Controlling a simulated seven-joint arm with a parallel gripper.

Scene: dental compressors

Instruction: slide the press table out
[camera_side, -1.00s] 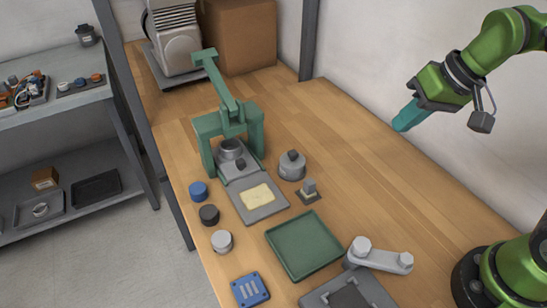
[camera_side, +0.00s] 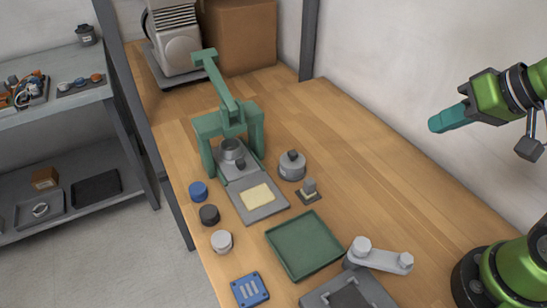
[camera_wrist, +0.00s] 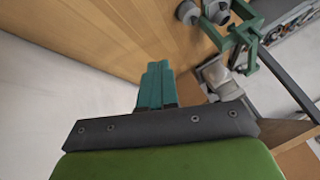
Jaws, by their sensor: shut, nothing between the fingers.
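The green press (camera_side: 232,125) stands on the wooden bench in the side view, its lever raised up and back. Its grey press table (camera_side: 258,197) lies in front of the frame and carries a pale yellow sheet. A grey cup with a dark knob sits at the table's rear, under the press frame. My gripper (camera_side: 437,123) is at the right, high above the bench and far from the press. Its teal fingers are shut and empty. The wrist view shows the closed fingers (camera_wrist: 154,85), with the press (camera_wrist: 240,38) at the upper right.
A grey knobbed weight (camera_side: 292,166), a small stamp (camera_side: 308,191) and a green tray (camera_side: 304,245) lie right of and before the press table. Blue, black and white pots line its left. A cardboard box (camera_side: 240,36) stands behind.

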